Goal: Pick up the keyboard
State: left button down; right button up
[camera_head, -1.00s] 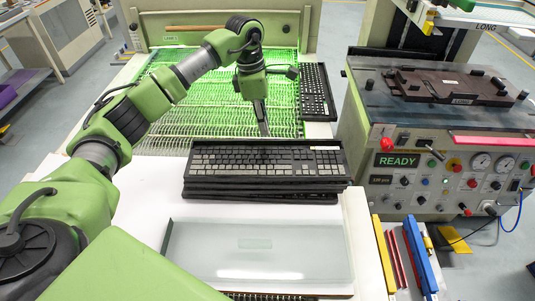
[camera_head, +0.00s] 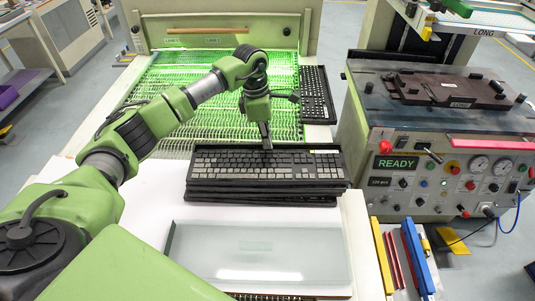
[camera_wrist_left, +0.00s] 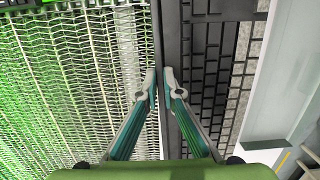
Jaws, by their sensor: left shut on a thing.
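A black keyboard (camera_head: 225,163) with dark keys lies flat on top of a stack of black keyboards or trays at the front end of the green-lit conveyor. My left gripper (camera_head: 267,146) points down at the middle of its far long edge. In the left wrist view the two fingertips (camera_wrist_left: 160,80) stand on either side of the keyboard's dark rim (camera_wrist_left: 158,40), with the keys (camera_wrist_left: 215,75) to the right. The gripper is shut on that rim. The keyboard still appears to rest on the stack. My right gripper is not in view.
Another keyboard (camera_head: 316,92) stands at the conveyor's right side. A glass plate (camera_head: 260,250) lies in front of the stack. The press (camera_head: 430,170) with a READY display stands at the right, with a dark fixture (camera_head: 450,90) on top. Coloured bars (camera_head: 415,255) lie at front right.

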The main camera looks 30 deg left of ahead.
pick_arm(q)
jog(key=shift+r, duration=0.2)
jog(key=shift+w+r+b, duration=0.1)
jog(key=shift+r+b, duration=0.2)
jog(key=shift+b, duration=0.05)
jog(key=shift+a+r+b, duration=0.2)
jog(key=shift+r+b, duration=0.5)
jog(key=shift+r, duration=0.55)
jog(key=a+r+b, duration=0.2)
jog(key=a+r, duration=0.7)
jog(key=a, duration=0.4)
jog(key=shift+w+a+r+b, duration=0.2)
jog(key=shift+a+r+b, duration=0.1)
jog(key=shift+d, duration=0.1)
